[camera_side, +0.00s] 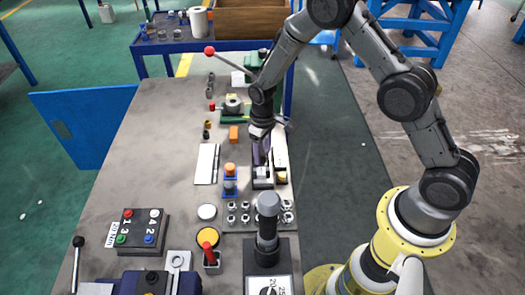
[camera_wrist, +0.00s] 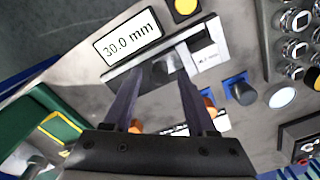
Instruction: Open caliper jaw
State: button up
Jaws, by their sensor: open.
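The caliper (camera_wrist: 206,42) lies below my gripper in the wrist view, a dark bar with a pale grey block and a dark slider. A white readout (camera_wrist: 128,37) beside it shows 30.0 mm. My gripper (camera_wrist: 158,77) is open, its two dark purple fingers apart, with the dark middle part of the caliper between the fingertips. Whether the fingers touch it I cannot tell. In the side view my gripper (camera_side: 262,161) points down over the caliper (camera_side: 263,183), and it hides part of it.
A yellow button (camera_wrist: 185,8) is close to the readout. An orange and blue stand (camera_side: 230,178) and several chrome pieces (camera_side: 245,213) are near the caliper. A green vise (camera_side: 235,110) is farther back. A white sheet (camera_side: 207,164) lies to the left.

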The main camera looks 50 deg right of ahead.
jog(key=shift+f, duration=0.1)
grip_shut()
dwell(1.4)
